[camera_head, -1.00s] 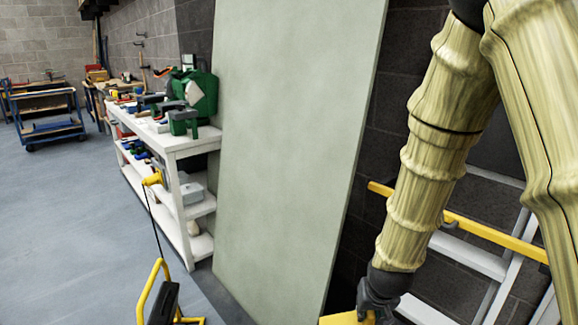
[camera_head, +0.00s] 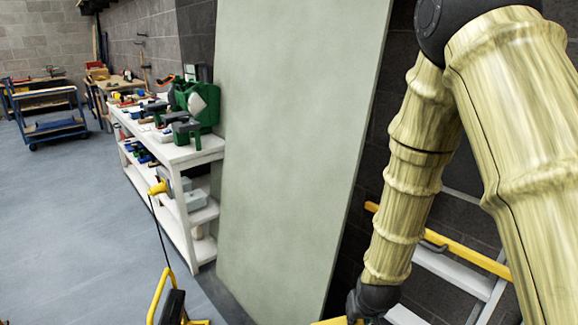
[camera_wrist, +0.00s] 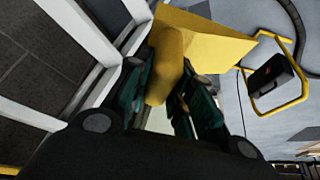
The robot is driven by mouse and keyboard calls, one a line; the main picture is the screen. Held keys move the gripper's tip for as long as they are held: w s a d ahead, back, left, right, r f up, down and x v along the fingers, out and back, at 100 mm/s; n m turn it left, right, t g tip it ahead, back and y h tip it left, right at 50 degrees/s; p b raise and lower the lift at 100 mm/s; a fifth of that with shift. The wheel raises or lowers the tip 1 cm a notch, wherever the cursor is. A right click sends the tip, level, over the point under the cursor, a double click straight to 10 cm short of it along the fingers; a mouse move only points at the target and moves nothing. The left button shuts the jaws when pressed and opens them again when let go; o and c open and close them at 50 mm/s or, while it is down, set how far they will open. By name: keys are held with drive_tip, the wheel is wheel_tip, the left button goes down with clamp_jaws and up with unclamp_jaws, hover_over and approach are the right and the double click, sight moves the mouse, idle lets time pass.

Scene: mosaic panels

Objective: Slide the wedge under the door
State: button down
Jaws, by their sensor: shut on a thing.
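The door (camera_head: 295,150) is a tall, pale grey-green panel standing in the middle of the head view. Its lower edge runs out of the picture. The wedge (camera_wrist: 207,40) is yellow, with a broad sloping face and a rounded grip part. My gripper (camera_wrist: 165,90) is shut on that grip part, one dark green finger on each side. In the head view only a sliver of the wedge (camera_head: 328,321) shows at the bottom edge, by the door's lower right. The gap under the door is hidden, and I cannot tell if the wedge touches the door.
A white shelf bench (camera_head: 180,150) with tools stands left of the door. A yellow-framed stand (camera_head: 165,300) with a dark block is on the floor at front left. A ladder (camera_head: 450,255) with yellow and grey parts leans at right. Grey floor (camera_head: 75,220) is clear at left.

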drive_tip(key=shift+w+p+v, duration=0.15)
drive_tip(key=shift+p+v, duration=1.15)
drive_tip(key=shift+p, duration=1)
drive_tip(key=shift+w+p+v, duration=0.2)
drive_tip(key=shift+p+v, duration=1.05)
drive_tip(key=shift+p, duration=1)
drive_tip(key=p+v, duration=0.1)
drive_tip(key=p, duration=0.2)
drive_tip(key=shift+s+r, duration=0.2)
drive_tip(key=shift+r, duration=0.05)
drive_tip(key=shift+a, duration=0.1)
